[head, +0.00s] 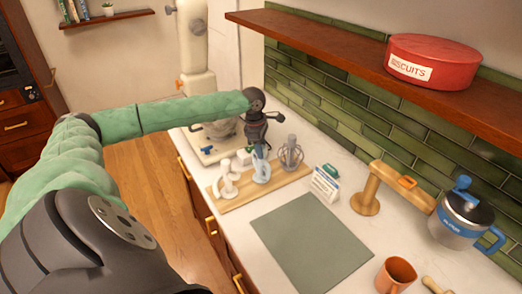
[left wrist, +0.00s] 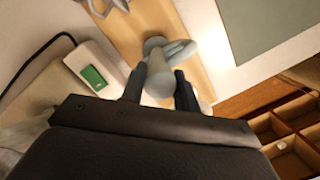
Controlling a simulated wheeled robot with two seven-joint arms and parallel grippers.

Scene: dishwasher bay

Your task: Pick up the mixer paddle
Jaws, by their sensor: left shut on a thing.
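The mixer paddle (head: 262,173) is pale grey and stands upright at the middle of a wooden board (head: 222,199) on the counter. My left gripper (head: 260,148) comes down on it from above and is shut on its upper part. In the left wrist view, the fingers of the left gripper (left wrist: 160,90) close on both sides of the paddle's thick grey shaft (left wrist: 158,82). The paddle's lower part shows beyond them over the board. I cannot tell whether it touches the board. My right gripper is in neither view.
A wire whisk (head: 291,154) stands close to the paddle's right, and a white hook-like attachment (head: 228,181) to its left. Behind are a white box with a green switch (left wrist: 90,68) and the stand mixer (head: 194,85). A grey-green mat (head: 312,240) lies bare in front.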

